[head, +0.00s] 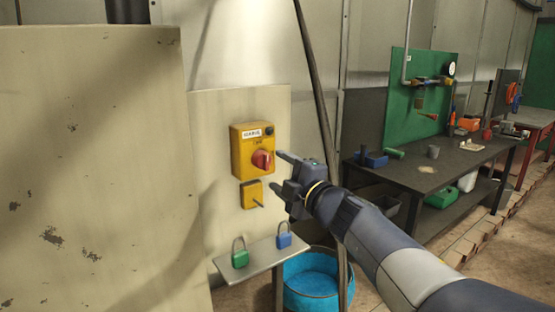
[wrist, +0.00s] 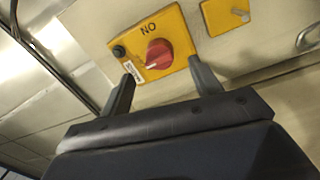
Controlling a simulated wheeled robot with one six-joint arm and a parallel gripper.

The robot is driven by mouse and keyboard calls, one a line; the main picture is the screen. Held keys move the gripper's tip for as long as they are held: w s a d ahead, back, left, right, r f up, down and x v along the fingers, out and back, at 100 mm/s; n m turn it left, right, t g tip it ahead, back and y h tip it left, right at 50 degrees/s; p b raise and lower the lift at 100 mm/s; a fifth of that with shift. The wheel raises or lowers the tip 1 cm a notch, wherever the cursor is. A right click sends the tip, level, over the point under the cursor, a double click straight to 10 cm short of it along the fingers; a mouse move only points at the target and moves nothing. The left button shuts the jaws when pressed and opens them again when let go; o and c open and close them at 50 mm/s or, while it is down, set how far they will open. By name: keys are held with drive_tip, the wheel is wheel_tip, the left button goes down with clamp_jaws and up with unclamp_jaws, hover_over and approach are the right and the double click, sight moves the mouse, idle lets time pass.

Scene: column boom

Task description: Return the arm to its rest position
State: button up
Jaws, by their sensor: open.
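My gripper (head: 279,175) is at the end of my arm, which reaches in from the lower right in the head view. Its two fingers are spread and nothing is between them. It points toward a yellow switch box (head: 241,139) with a red rotary knob (head: 262,160), mounted on a pale panel. In the wrist view, my gripper (wrist: 165,80) has its fingers on either side of the red knob (wrist: 159,53), seen beyond the tips. I cannot tell the exact gap to the box.
A smaller yellow plate (head: 252,194) with a peg is below the box. A small shelf (head: 262,257) holds a green padlock (head: 240,254) and a blue padlock (head: 284,236). A blue tub (head: 312,280) stands beneath. A dark pole (head: 316,85) rises behind my gripper. A workbench (head: 425,177) is at right.

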sight(267, 165)
drive_tip(key=v, duration=0.5)
drive_tip(key=x, duration=1)
drive_tip(key=shift+w+a, duration=0.2)
drive_tip(key=shift+w, duration=0.05)
drive_tip(key=shift+w+a+r+m+p, duration=0.1)
drive_tip(key=shift+r+m+p, duration=0.05)
drive_tip(key=shift+m+p, duration=0.4)
drive_tip(key=m+p, duration=0.1)
drive_tip(key=m, duration=0.1)
drive_tip(key=shift+m, duration=0.35)
drive_tip(key=m+p, duration=0.1)
drive_tip(key=m, duration=0.1)
drive_tip(key=shift+m+p, duration=0.3)
drive_tip(key=m+h+p, duration=0.1)
drive_tip(key=m+p, duration=0.2)
drive_tip(key=m, duration=0.1)
drive_tip(key=shift+r+m, duration=0.1)
drive_tip(key=shift+m, duration=0.3)
drive_tip(key=m+p, duration=0.3)
drive_tip(key=m, duration=0.1)
drive_tip(key=shift+s, duration=0.2)
drive_tip(key=m+p, duration=0.3)
drive_tip(key=shift+m, duration=0.3)
drive_tip(key=shift+s+f, duration=0.15)
drive_tip(key=shift+f, duration=0.1)
drive_tip(key=shift+s+d, duration=0.25)
drive_tip(key=shift+s, duration=0.05)
drive_tip(key=shift+r, duration=0.15)
